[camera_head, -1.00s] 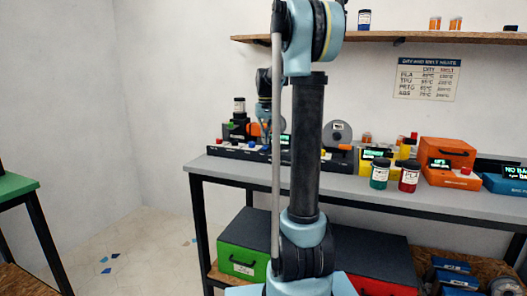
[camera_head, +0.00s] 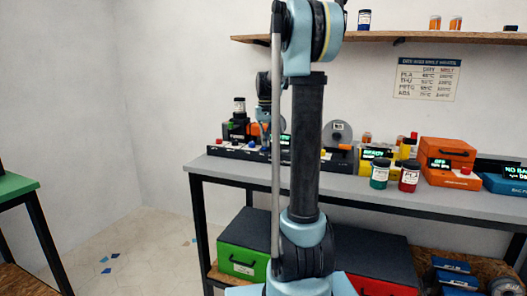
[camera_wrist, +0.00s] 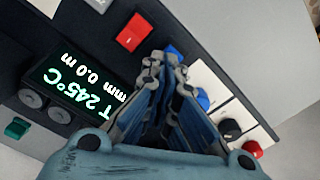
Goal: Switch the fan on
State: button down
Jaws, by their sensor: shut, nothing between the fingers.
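In the wrist view a dark control panel (camera_wrist: 95,25) fills most of the picture. I cannot tell which control is the fan's, or whether the tips touch anything. In the head view my gripper (camera_head: 264,140) is low over the long dark panel (camera_head: 238,153), partly hidden by my arm.
The grey bench (camera_head: 350,179) also holds a green jar (camera_head: 379,175), a red jar (camera_head: 409,177), an orange box (camera_head: 447,155) and a blue device (camera_head: 505,184). A spool (camera_head: 338,134) stands behind my arm. A wooden shelf (camera_head: 400,36) runs above.

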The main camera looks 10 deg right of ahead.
jog(key=shift+f, duration=0.15)
jog(key=shift+r, duration=3.5)
jog(key=shift+s, duration=0.15)
jog(key=shift+t, duration=0.6)
jog(key=s+f, duration=0.2)
jog(key=s, duration=0.5)
jog(key=s+f, duration=0.3)
jog(key=s, duration=0.4)
jog(key=s+f, duration=0.3)
jog(key=s, duration=0.4)
jog(key=shift+s+a+f, duration=0.1)
jog(key=shift+s+a, duration=0.15)
jog(key=s+f+t, duration=0.1)
jog(key=s+f, duration=1.5)
jog(key=shift+a+f, duration=0.15)
jog(key=shift+f, duration=0.1)
